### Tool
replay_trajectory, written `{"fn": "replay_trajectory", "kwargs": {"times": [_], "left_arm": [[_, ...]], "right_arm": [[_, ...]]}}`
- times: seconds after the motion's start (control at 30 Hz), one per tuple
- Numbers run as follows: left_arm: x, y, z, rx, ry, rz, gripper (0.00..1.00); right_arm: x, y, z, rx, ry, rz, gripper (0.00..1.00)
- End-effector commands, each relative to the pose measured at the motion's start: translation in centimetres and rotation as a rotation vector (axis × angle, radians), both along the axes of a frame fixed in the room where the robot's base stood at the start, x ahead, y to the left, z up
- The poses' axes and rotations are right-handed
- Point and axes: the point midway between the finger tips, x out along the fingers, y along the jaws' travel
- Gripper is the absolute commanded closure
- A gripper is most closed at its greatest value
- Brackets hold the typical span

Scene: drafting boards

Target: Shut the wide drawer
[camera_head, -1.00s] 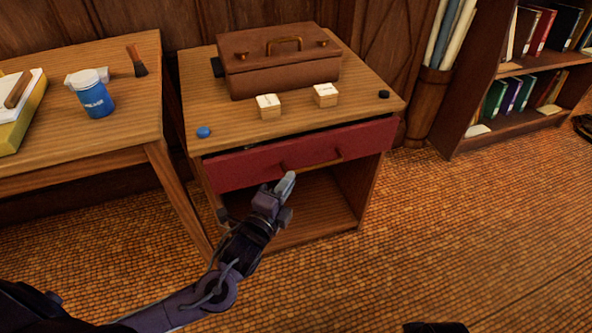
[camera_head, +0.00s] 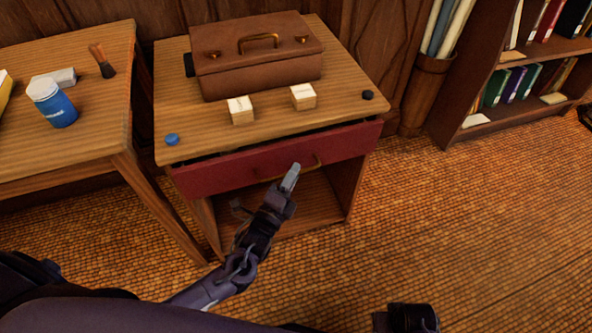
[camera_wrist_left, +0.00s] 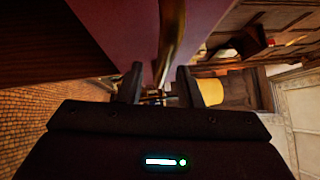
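The wide drawer has a dark red front (camera_head: 225,170) with a brass bar handle (camera_head: 318,160), under the wooden top of a small cabinet (camera_head: 345,100). A narrow dark gap shows between the top and the drawer front, so it stands slightly open. My left gripper (camera_head: 291,176) is at the handle in the head view. In the left wrist view, its two fingers (camera_wrist_left: 158,88) are apart, with the brass handle (camera_wrist_left: 172,45) running between them and the red front (camera_wrist_left: 120,30) behind. I cannot tell whether a finger touches the handle.
On the cabinet stand a brown case (camera_head: 260,65), two small pale boxes (camera_head: 242,112) (camera_head: 303,97), a blue disc (camera_head: 172,139) and a black disc (camera_head: 367,95). A table (camera_head: 100,110) stands left, a bookshelf (camera_head: 470,80) right. Open floor (camera_head: 460,220) lies in front.

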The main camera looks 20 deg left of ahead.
Motion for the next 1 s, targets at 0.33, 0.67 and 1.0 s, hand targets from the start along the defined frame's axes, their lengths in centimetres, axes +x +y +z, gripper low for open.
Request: {"fn": "replay_trajectory", "kwargs": {"times": [0.33, 0.67, 1.0], "left_arm": [[1.7, -0.4, 0.2, 0.001, 0.002, -0.001, 0.67], [1.7, -0.4, 0.2, -0.001, 0.001, -0.001, 0.95], [1.8, -0.3, 0.2, 0.0, 0.001, -0.001, 1.0]], "right_arm": [[0.0, 0.1, 0.5, 0.001, 0.004, 0.003, 1.0], [0.0, 0.1, 0.5, 0.001, 0.003, 0.003, 1.0], [0.0, 0.1, 0.5, 0.001, 0.003, 0.003, 1.0]]}}
